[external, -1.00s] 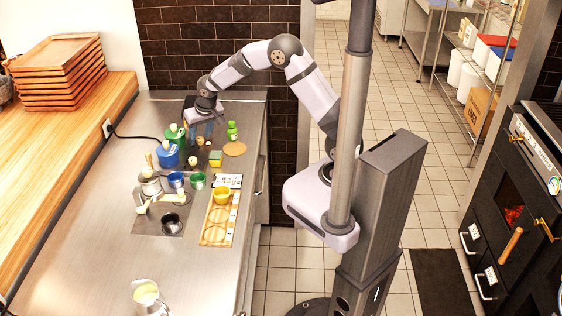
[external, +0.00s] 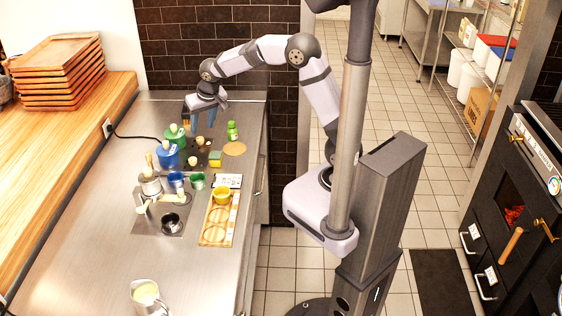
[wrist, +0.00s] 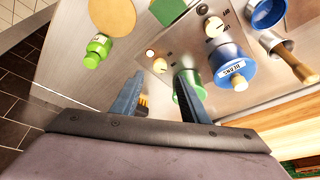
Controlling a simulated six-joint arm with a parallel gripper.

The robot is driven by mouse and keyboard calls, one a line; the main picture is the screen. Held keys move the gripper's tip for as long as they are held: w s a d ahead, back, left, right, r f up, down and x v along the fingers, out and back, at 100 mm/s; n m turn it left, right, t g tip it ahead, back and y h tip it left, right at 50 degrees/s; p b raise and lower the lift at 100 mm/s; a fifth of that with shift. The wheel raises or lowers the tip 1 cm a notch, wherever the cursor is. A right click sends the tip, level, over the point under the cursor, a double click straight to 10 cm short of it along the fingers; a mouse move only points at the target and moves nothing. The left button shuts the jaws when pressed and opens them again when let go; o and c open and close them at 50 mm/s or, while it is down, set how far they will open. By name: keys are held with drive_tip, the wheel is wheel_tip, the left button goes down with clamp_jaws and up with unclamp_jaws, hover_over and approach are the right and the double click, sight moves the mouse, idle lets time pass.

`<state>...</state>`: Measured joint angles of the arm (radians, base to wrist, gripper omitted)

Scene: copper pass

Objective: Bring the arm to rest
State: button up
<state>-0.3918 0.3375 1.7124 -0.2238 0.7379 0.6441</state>
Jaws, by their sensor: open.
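My gripper (external: 203,120) is open and empty. In the external view it hangs above the far part of the steel counter (external: 95,235), pointing down. In the wrist view its two blue fingers (wrist: 158,95) stand apart, with nothing held between them. Below and around them I see a green bottle (wrist: 97,50), a blue lidded pot with a label (wrist: 232,68) and a green pot (wrist: 187,85) partly hidden behind a finger. The arm is bent and reaches left from its column.
A wooden tray with round recesses (external: 212,238), a yellow bowl (external: 222,194), small blue (external: 176,179) and green (external: 197,180) cups and a metal jug (external: 147,297) stand on the counter. A brick wall (external: 220,40) rises behind. The counter's left strip is clear.

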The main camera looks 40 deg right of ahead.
drive_tip(key=shift+s+r, duration=0.1)
drive_tip(key=shift+r, duration=0.1)
idle(0.3)
drive_tip(key=s+d+f, duration=0.1)
drive_tip(key=s+d, duration=0.2)
drive_tip(key=s+d+f+g, duration=0.1)
drive_tip(key=s+d+f, duration=0.1)
drive_tip(key=s+d, duration=0.2)
drive_tip(key=s+d+f+g, duration=0.1)
drive_tip(key=s+d, duration=0.2)
drive_tip(key=s, duration=0.1)
drive_tip(key=shift+s+d+f+n, duration=0.1)
drive_tip(key=shift+d+f+n, duration=0.1)
drive_tip(key=shift+d+n, duration=0.1)
drive_tip(key=s+d+f+g, duration=0.1)
drive_tip(key=s+d+f, duration=0.1)
drive_tip(key=s, duration=0.5)
drive_tip(key=s+d+f+g, duration=0.1)
drive_tip(key=s+d+f, duration=0.1)
drive_tip(key=s, duration=0.5)
drive_tip(key=shift+s+d+f+n+g, duration=0.3)
drive_tip(key=shift+s+d+f, duration=0.1)
drive_tip(key=shift+d, duration=0.25)
idle(0.7)
